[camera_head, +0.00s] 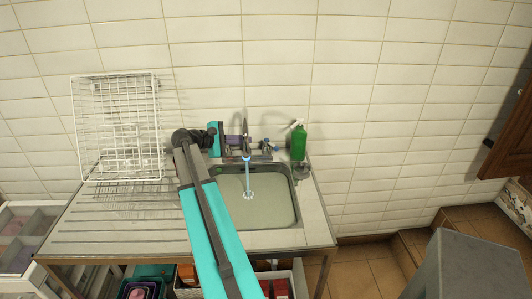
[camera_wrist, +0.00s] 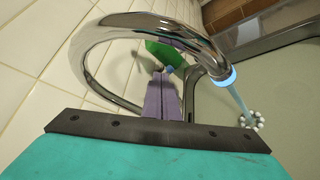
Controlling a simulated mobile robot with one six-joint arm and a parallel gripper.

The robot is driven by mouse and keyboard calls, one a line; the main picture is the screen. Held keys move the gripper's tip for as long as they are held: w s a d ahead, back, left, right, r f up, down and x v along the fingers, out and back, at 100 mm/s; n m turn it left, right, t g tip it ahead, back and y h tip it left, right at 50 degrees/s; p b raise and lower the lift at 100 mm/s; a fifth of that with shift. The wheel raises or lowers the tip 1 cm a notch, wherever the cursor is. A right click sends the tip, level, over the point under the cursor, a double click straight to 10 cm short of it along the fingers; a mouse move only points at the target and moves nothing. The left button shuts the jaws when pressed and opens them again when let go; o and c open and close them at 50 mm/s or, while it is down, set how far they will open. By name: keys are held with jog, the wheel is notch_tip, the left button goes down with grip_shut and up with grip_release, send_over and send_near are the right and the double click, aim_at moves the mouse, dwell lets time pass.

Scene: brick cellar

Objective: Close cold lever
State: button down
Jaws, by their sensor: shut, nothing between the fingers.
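The cold lever (camera_head: 267,147), with a blue mark, is on the right side of the chrome tap (camera_head: 245,130) at the back of the sink. Water (camera_head: 248,175) runs from the spout; the stream (camera_wrist: 239,102) also shows in the wrist view. My gripper (camera_head: 233,142) is just left of the tap, apart from the cold lever. In the wrist view its purple fingers (camera_wrist: 162,92) are shut and empty, beneath the arched spout (camera_wrist: 150,22). A small blue spot (camera_wrist: 169,69) shows beyond the fingertips; the rest of the lever is mostly hidden there.
A green soap bottle (camera_head: 298,142) stands right of the tap, close to the cold lever. A white wire rack (camera_head: 118,125) stands on the left drainboard. The tiled wall (camera_head: 350,100) is close behind. The spout arches over my fingers. The sink basin (camera_head: 275,232) is otherwise open.

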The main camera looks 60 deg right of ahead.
notch_tip(320, 180, down, 10)
jog(key=w+a+m+h+b, duration=0.1)
jog(key=m+h+b, duration=0.3)
jog(key=b, duration=0.6)
jog(key=shift+w+a+m, duration=0.15)
jog(key=shift+a+m, duration=0.7)
jog(key=shift+m, duration=0.15)
jog(key=p, duration=0.4)
send_near(272, 148)
jog(key=x, duration=0.6)
jog(key=shift+s+d, duration=0.15)
jog(key=shift+s, duration=0.05)
jog(key=shift+w, duration=0.1)
jog(key=shift+t+h+b, duration=0.3)
jog(key=shift+b, duration=0.1)
